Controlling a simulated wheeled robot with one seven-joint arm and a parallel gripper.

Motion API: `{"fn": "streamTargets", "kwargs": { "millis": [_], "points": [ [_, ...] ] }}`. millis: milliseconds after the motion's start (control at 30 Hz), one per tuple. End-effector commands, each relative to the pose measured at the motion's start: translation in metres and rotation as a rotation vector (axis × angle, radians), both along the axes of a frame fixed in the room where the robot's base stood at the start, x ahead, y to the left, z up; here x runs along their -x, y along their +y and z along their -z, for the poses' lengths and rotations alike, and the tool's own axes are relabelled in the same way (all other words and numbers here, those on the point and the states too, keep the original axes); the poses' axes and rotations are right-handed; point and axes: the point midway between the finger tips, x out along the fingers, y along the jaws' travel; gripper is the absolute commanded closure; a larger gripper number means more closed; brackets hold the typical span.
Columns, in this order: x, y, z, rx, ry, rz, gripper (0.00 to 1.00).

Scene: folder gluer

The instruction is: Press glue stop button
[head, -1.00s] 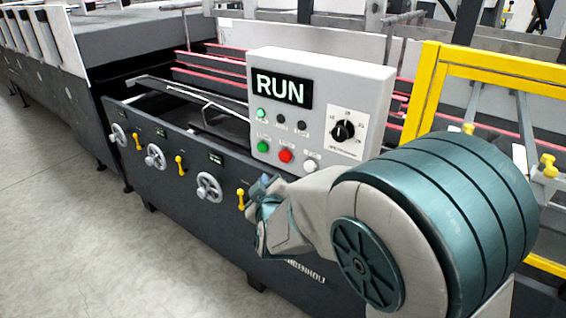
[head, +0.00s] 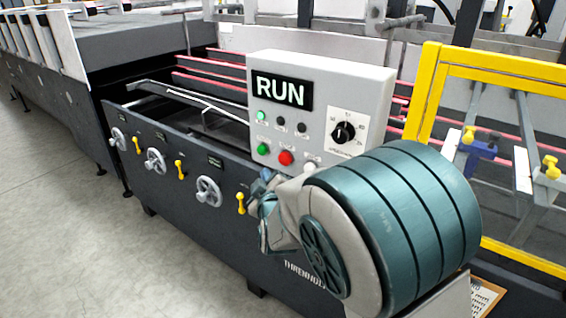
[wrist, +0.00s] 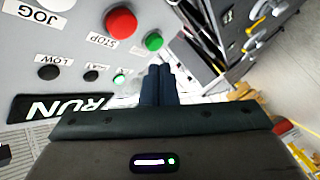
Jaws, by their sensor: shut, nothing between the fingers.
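The control box (head: 318,110) stands on the machine's side, with a display (head: 281,91) reading RUN. The red stop button (head: 286,157) is on its lower row, right of the green button (head: 263,148). In the wrist view the box appears upside down, with the red stop button (wrist: 120,23) beside the green button (wrist: 153,41). My gripper (wrist: 160,70) is shut and empty, its fingertips just below the green button in that picture and apart from the red one. In the head view my gripper (head: 264,182) is small and partly hidden by my wrist, just below the green button.
A white button (head: 309,168) marked JOG in the wrist view and a black rotary knob (head: 342,132) share the panel. Handwheels (head: 208,190) and yellow levers (head: 240,201) line the machine's side. A yellow guard frame (head: 424,90) stands right. Open floor (head: 80,230) lies left.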

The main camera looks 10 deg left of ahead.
Motion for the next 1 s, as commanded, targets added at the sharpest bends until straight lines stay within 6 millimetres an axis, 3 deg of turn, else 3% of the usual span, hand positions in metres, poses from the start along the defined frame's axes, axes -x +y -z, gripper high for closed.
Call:
{"fn": "streamTargets", "kwargs": {
  "millis": [200, 400, 1000],
  "points": [
    [-0.027, -0.012, 0.002, 0.000, 0.000, 0.002, 1.00],
    [-0.039, -0.016, 0.001, 0.001, 0.001, 0.000, 1.00],
    [-0.041, -0.017, 0.000, 0.001, 0.001, 0.000, 1.00]
  ]
}}
